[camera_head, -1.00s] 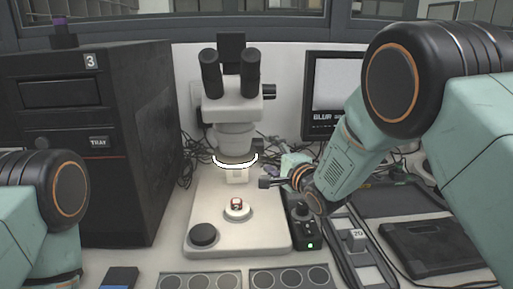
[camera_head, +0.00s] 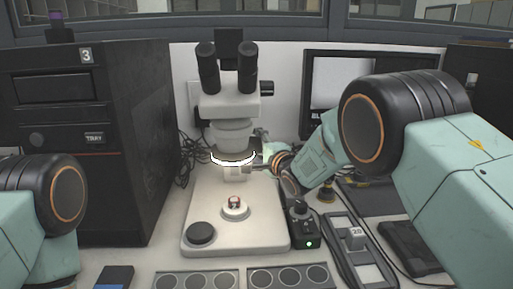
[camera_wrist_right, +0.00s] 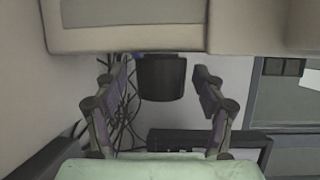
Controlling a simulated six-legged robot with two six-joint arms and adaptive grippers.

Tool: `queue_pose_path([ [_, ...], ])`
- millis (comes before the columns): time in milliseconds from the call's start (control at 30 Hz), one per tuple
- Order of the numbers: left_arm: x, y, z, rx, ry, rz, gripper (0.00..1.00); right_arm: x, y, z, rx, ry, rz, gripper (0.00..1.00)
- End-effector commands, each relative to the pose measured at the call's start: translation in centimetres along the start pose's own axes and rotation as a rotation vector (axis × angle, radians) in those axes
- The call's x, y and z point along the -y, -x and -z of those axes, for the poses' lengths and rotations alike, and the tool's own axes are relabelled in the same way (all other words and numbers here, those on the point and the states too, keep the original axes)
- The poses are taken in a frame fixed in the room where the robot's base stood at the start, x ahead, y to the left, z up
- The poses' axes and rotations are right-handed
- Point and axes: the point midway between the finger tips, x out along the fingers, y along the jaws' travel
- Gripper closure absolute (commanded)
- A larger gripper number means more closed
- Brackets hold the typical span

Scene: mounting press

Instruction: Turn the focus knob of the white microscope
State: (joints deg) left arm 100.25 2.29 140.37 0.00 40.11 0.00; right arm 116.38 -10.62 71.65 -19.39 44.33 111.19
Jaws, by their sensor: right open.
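The white microscope (camera_head: 232,107) stands upright on its pale base (camera_head: 262,228), with black eyepieces and a lit ring light. Its black focus knob (camera_head: 256,144) is at the right side of the body, partly hidden around my gripper in the head view. In the right wrist view the knob (camera_wrist_right: 162,80) is a dark cylinder between the two fingers. My right gripper (camera_head: 260,168) is open, one finger on each side of the knob (camera_wrist_right: 162,95), with gaps visible on both sides. My left arm shows at the left edge; its gripper is out of view.
A black control box (camera_head: 303,228) with a green light stands right of the base. A tall black cabinet (camera_head: 121,150) is at left, a monitor (camera_head: 330,85) behind. Trays with round wells (camera_head: 197,281) lie in front.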

Motion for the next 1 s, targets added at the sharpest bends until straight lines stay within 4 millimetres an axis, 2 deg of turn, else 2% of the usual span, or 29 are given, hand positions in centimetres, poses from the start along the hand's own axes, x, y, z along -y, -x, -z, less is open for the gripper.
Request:
queue_pose_path([
  [67,0.0,0.0,0.0,0.000,0.000,0.000,0.51,0.0,0.0,0.0,0.000,0.000,0.000,0.30],
  [700,0.0,0.0,0.0,0.000,0.000,0.000,0.51,0.0,0.1,0.1,-0.001,0.000,0.000,0.84],
  [1000,0.0,-1.4,0.0,0.000,0.000,0.000,0.51,-0.4,0.0,0.1,0.003,0.035,0.089,0.85],
])
